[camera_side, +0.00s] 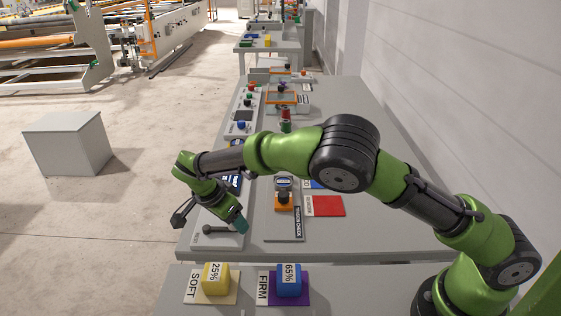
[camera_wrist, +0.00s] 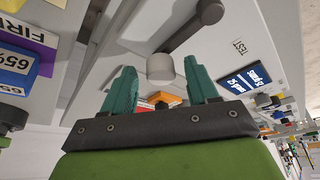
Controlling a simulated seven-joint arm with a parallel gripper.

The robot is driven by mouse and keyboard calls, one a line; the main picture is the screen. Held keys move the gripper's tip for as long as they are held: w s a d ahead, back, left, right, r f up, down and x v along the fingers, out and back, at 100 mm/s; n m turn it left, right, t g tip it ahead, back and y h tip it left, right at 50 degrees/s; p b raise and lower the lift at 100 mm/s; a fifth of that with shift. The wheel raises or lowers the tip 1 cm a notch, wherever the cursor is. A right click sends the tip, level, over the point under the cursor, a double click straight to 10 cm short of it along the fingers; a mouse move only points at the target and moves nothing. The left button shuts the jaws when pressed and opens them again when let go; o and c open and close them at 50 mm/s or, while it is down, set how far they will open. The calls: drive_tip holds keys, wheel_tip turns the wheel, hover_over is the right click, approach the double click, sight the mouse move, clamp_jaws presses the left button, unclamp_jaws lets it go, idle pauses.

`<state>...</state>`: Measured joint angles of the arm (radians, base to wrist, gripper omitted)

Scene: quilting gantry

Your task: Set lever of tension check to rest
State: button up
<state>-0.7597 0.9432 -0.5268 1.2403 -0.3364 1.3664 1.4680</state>
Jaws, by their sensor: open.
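The tension check lever (camera_side: 222,229) is a dark grey bar with a round knob on a pale plate (camera_side: 213,243). Its knob end points left in the side view. In the wrist view the bar (camera_wrist: 185,33) runs up and right from a light grey round pivot (camera_wrist: 160,68). A TEST label (camera_wrist: 239,47) lies to the right of the bar. A label at the plate's left corner in the side view looks like REST (camera_side: 195,240). My gripper (camera_side: 241,226), with teal fingers, is open above the pivot end. In the wrist view the pivot appears between the fingertips (camera_wrist: 160,75); contact cannot be told.
An orange block with a black knob (camera_side: 284,200) and a red square (camera_side: 327,206) are to the right. Yellow (camera_side: 215,279) and blue (camera_side: 289,281) blocks stand in front.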

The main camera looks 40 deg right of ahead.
drive_tip(key=v, duration=1.6)
drive_tip(key=shift+a+r, duration=0.15)
drive_tip(key=shift+r, duration=0.1)
